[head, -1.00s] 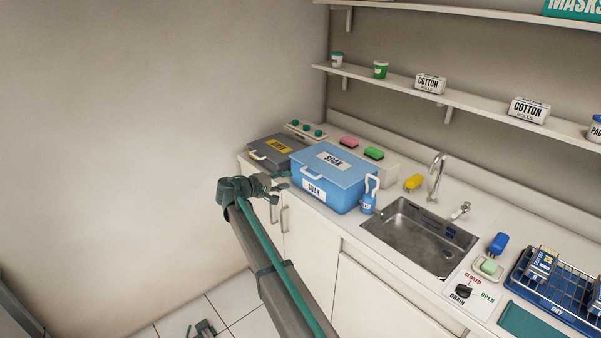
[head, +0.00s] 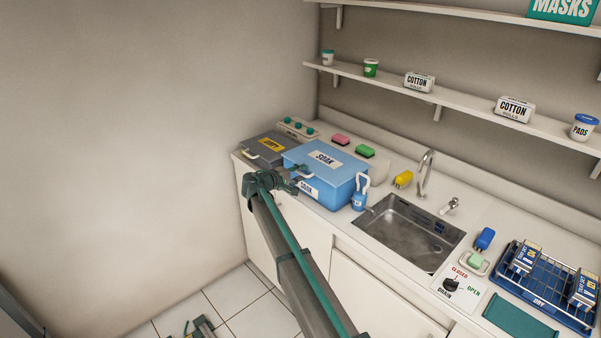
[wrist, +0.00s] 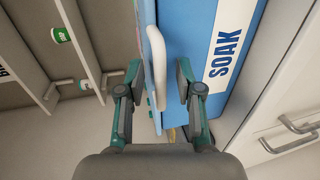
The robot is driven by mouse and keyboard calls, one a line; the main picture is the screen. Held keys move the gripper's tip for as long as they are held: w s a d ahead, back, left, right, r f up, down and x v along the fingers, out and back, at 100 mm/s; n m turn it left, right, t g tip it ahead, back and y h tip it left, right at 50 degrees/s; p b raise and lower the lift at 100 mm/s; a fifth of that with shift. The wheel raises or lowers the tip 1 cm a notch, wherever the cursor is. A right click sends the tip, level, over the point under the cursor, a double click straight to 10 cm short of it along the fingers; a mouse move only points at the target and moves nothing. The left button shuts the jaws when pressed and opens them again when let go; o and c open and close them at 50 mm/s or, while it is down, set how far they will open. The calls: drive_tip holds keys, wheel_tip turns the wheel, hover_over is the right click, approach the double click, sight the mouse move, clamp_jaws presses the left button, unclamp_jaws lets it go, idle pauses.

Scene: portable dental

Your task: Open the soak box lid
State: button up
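The blue soak box (head: 335,197) stands on the counter with its lid (head: 318,155) down. A white handle (wrist: 156,60) sticks out from the lid's front edge. My gripper (head: 297,176) is at the box's front and partly hides the handle and front label in the head view. In the wrist view my gripper (wrist: 157,88) is open, with one finger on each side of the handle and the lid edge. Gaps show on both sides, and I cannot tell whether either finger touches. The front SOAK label (wrist: 225,42) lies right of the fingers.
A grey box with a yellow label (head: 262,148) stands left of the soak box. Pink (head: 341,140) and green (head: 365,151) sponges lie behind. Cabinet fronts are below.

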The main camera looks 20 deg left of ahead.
drive_tip(key=shift+c, duration=0.4)
clamp_jaws()
